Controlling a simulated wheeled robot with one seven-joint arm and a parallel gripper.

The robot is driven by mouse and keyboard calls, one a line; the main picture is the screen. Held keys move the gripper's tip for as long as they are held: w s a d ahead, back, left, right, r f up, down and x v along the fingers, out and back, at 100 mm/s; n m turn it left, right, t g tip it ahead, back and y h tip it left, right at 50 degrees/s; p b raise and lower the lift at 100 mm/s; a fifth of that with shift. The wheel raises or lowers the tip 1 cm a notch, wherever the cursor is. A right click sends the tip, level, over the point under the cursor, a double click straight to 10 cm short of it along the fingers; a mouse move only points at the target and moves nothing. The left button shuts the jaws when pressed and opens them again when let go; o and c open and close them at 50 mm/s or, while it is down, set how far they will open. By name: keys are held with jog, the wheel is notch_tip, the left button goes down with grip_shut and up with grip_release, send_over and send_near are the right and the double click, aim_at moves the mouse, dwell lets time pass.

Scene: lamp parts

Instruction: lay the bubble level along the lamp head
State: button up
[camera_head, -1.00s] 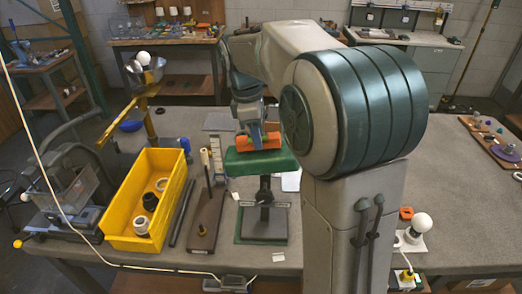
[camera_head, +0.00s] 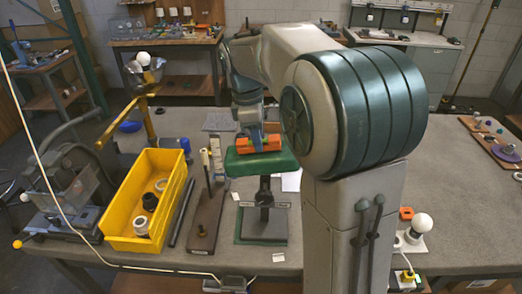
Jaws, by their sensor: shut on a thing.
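The lamp head (camera_head: 262,165) is a dark green, roughly horizontal bar on top of a dark post, in the middle of the table. The bubble level (camera_head: 270,144) is a small orange block just above the lamp head. My gripper (camera_head: 256,133) points down and is shut on the bubble level. The level lies about lengthwise with the lamp head and looks in contact with its top or very close to it; I cannot tell which. The fingertips are small and partly hidden.
A yellow bin (camera_head: 125,215) with several rings and cylinders stands to the left. Between it and the lamp stand is a brown board (camera_head: 206,225) with upright posts. A brass arm with a bulb (camera_head: 143,60) rises behind the bin. A white bulb (camera_head: 423,223) stands at the right.

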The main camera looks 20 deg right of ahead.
aim_at(249, 140)
jog(key=shift+f, duration=0.25)
dwell(0.7)
jog(key=o, duration=1.1)
jog(key=shift+r, duration=0.1)
notch_tip(249, 140, up, 14)
jog(key=a+f, duration=0.1)
jog(key=a, duration=0.1)
jog(key=s+f+m+t, duration=0.1)
jog(key=s+f+m, duration=0.3)
jog(key=s, duration=0.3)
jog(key=s+d+f+m+t+y, duration=0.1)
jog(key=s+f+m, duration=0.4)
jog(key=s+f, duration=0.2)
jog(key=s+f+m+t, duration=0.2)
jog(key=s+f+m, duration=0.3)
jog(key=s+f, duration=0.1)
jog(key=shift+s+d+f+y, duration=0.2)
jog(key=shift+s+d+y, duration=0.2)
jog(key=shift+s, duration=0.1)
